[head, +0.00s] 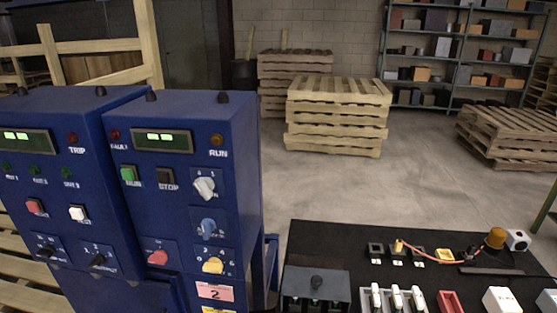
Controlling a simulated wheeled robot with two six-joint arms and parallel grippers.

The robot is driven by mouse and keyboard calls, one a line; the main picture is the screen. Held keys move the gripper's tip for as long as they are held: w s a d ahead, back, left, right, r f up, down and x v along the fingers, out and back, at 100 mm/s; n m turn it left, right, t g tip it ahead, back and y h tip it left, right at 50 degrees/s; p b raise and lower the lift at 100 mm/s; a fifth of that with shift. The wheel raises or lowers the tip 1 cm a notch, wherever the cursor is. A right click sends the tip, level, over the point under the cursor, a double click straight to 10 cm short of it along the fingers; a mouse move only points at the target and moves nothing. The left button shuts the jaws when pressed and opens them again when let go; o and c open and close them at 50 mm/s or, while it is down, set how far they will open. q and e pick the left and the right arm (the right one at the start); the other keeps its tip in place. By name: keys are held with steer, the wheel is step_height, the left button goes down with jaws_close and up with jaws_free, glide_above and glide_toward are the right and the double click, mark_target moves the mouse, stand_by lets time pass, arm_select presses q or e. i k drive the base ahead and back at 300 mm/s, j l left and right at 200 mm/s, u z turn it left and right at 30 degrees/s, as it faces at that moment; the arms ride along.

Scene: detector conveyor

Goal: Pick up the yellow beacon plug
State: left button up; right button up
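The yellow beacon plug (399,245) is a small upright yellowish piece on the black table. It stands at the middle one of three small dark sockets; whether it is seated in it is too small to tell. A thin orange-red cable (421,255) runs from it to the right, towards an amber beacon (495,238). Neither of my grippers is in view.
The black table (330,238) also holds a rack with white-topped handles (396,297), a red block (450,302), a white box (501,300) and a dark box (316,287). Blue control cabinets (240,180) stand at left. Pallets (338,115) stand behind; the floor between is clear.

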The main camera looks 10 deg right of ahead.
mark_target(398, 245)
steer(key=z, duration=1.25)
